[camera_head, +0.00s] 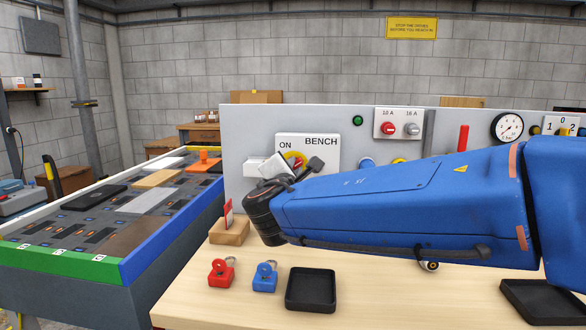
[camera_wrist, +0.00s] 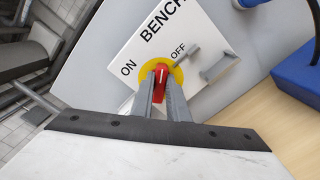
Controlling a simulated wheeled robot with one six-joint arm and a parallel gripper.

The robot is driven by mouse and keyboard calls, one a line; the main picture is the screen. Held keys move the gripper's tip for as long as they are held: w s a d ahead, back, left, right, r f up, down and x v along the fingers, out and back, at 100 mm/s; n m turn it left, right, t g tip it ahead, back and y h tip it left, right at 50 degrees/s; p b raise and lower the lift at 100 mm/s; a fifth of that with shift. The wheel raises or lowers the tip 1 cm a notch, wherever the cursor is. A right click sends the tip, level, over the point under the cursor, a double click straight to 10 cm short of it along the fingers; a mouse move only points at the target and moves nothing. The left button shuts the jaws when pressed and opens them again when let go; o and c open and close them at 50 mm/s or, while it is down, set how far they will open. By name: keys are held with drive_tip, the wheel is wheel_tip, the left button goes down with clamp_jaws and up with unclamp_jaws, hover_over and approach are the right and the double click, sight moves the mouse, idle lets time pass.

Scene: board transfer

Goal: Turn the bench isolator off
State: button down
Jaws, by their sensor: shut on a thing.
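The bench isolator is a white plate (camera_head: 325,142) lettered ON and BENCH on the upright grey panel in the head view. In the wrist view its plate (camera_wrist: 135,49) also shows OFF, and its red handle (camera_wrist: 162,72) sits on a yellow disc. My gripper (camera_wrist: 161,90) is shut on the red handle, one finger on each side. The handle's white line points between the ON and OFF words. Grey bracket pieces (camera_wrist: 217,69) stand out beside the disc on the OFF side. In the head view my gripper (camera_head: 284,168) hides part of the handle.
A red padlock (camera_head: 221,273), a blue padlock (camera_head: 265,277) and a black tray (camera_head: 311,290) lie on the wooden bench. A wooden block (camera_head: 230,232) with a red tag stands left of my wrist. A gauge (camera_head: 508,127) and other switches are on the panel.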

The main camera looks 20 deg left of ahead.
drive_tip(key=m, duration=0.7)
drive_tip(key=shift+d+f, duration=0.1)
drive_tip(key=shift+f, duration=0.1)
idle(0.4)
drive_tip(key=c, duration=1.7)
unclamp_jaws()
drive_tip(key=shift+v, duration=8.7)
